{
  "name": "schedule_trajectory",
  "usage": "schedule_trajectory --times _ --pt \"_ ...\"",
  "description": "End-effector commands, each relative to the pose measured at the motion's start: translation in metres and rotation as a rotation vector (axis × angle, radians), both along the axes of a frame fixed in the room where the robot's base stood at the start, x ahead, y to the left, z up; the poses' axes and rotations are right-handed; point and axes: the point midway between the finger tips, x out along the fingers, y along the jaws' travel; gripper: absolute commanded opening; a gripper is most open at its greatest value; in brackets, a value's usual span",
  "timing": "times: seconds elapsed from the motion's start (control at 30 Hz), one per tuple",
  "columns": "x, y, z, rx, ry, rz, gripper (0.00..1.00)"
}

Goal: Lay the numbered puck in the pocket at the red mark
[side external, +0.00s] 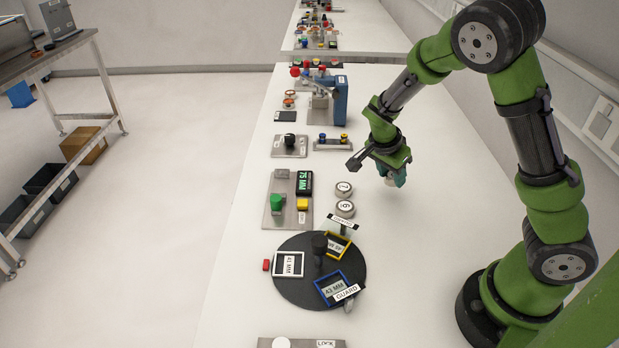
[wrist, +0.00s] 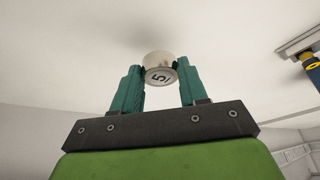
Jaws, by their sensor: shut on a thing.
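My gripper (side external: 393,178) is above the bare table, right of the loose pucks. In the wrist view its teal fingers (wrist: 160,88) are shut on a pale round puck (wrist: 160,66) whose face seems to read 5. In the side view the held puck is mostly hidden by the fingers. A dark round turntable (side external: 300,292) lies nearer the camera, to the lower left of my gripper. It bears a white frame (side external: 289,264), a yellow frame (side external: 347,243) and a blue frame (side external: 341,274). A small red mark (side external: 266,265) is on the table beside the white frame.
Two numbered pucks (side external: 343,189) (side external: 345,209) lie left of my gripper. White GUARD plates (side external: 346,292) stand over the turntable's right edge. A black knob (side external: 319,243) rises from its middle. A green-knobbed panel (side external: 276,203) and a blue device (side external: 340,98) stand further back.

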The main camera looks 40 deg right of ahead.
Motion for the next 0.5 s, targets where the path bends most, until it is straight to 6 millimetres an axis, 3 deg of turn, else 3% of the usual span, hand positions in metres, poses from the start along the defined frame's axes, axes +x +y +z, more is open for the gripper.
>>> schedule_trajectory --times 0.1,0.37,0.5 --pt "0.02 -0.008 -0.002 -0.001 0.0 0.0 0.0" --pt "0.039 -0.014 -0.004 0.0 -0.001 0.001 0.0" --pt "0.036 -0.013 -0.028 0.0 0.006 0.001 0.0"
